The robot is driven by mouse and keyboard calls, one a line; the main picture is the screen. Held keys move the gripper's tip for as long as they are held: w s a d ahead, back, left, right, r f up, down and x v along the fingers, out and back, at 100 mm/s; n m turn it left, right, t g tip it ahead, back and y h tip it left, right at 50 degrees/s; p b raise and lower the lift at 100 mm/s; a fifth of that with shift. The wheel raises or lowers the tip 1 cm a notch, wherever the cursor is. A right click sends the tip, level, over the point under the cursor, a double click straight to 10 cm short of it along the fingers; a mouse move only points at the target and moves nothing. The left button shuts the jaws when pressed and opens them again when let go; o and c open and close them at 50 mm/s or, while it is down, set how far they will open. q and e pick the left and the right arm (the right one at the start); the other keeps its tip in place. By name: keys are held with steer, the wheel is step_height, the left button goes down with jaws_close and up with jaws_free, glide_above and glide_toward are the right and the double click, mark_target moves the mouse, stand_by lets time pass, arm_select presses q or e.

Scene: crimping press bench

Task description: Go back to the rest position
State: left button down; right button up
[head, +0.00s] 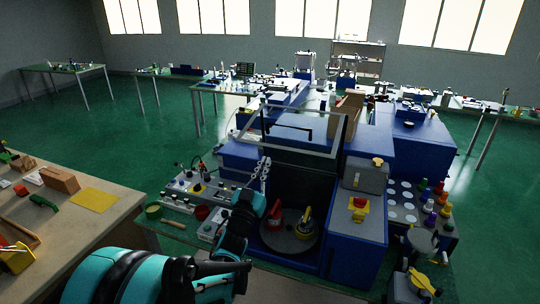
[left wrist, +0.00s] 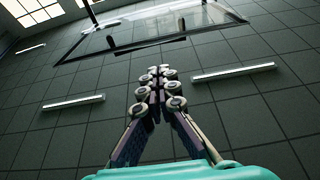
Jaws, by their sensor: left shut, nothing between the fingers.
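My left gripper (head: 263,172) points upward in front of the blue crimping press (head: 358,222). Its fingers are shut and hold nothing. The left wrist view shows the same gripper (left wrist: 158,72) with its fingers together against the ceiling. The press's clear framed guard (head: 300,133) is raised behind and above the gripper. It also shows at the top of the left wrist view (left wrist: 165,35). My right gripper is not clearly seen in the head view.
A round plate (head: 290,246) with a red and a yellow-black item sits in the press opening. A control panel (head: 190,190) lies left of the arm. A wooden table (head: 100,225) stands at left. Colored pegs (head: 430,205) stand at right. Green floor (head: 140,130) is open behind.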

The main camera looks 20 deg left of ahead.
arm_select(q)
steer(key=s+d+f+g+b, duration=0.3)
steer(key=s+f+g+b, duration=0.2)
steer(key=s+f, duration=0.9)
steer(key=s+d+f+g+b, duration=0.3)
steer(key=s+f+g+b, duration=0.2)
steer(key=s+f+g, duration=0.5)
steer(key=s+f, duration=0.5)
steer(key=shift+s+y, duration=0.25)
steer(key=shift+y, duration=0.15)
